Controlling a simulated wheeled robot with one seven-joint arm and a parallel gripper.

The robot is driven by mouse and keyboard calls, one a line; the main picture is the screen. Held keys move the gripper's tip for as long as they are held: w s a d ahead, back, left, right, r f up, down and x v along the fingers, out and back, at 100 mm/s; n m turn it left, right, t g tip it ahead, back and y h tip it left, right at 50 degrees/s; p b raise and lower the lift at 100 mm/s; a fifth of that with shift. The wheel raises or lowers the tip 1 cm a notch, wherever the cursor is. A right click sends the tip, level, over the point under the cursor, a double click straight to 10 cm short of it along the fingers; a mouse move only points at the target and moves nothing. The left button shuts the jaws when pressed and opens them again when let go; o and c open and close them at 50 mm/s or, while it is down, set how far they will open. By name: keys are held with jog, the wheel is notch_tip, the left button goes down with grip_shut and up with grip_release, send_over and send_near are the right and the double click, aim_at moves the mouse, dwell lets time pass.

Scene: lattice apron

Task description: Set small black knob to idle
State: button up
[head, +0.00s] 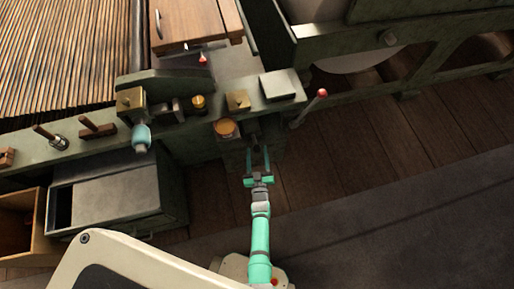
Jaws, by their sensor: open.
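My gripper (258,158) is at the centre, teal, with its two thin fingers apart and pointing up the picture toward the green machine rail. It appears empty. A small dark knob-like part (254,131) shows on the front of the rail, just beyond the fingertips and right of a round amber-brown knob (226,128). It may be the small black knob, but it is too dark and small to be sure. I cannot read any marking or setting on it. I cannot tell whether the fingers touch it.
The green rail (190,122) carries a brass knob (198,102), a brass square (237,101), and a pale plate (280,85). A red-tipped lever (322,93) stands to the right. A grey metal box (110,197) sits lower left. The wooden floor (400,130) at right is clear.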

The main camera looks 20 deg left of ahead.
jog(key=shift+x, duration=1.45)
